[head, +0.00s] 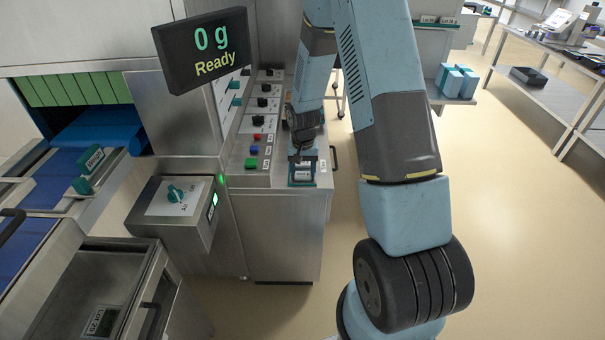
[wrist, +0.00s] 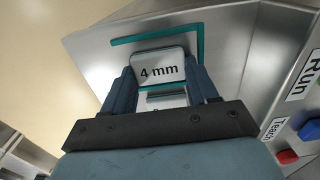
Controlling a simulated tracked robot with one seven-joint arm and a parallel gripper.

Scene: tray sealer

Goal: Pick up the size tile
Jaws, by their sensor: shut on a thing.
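The size tile (wrist: 160,62), a pale plate marked "4 mm", sits between my two blue fingers in the wrist view. My gripper (head: 303,156) is shut on it at the front end of the control cabinet's top. A teal-edged holder (wrist: 203,38) surrounds the tile area in the wrist view; its teal edge also shows in the head view (head: 302,185). A second small metal piece (wrist: 166,97) lies just below the tile between my fingers. I cannot tell whether the tile still touches the holder.
A screen (head: 203,50) reading "0 g Ready" hangs to the left. A dial box (head: 171,211) stands at the cabinet's left. Open floor (head: 510,220) lies to the right.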

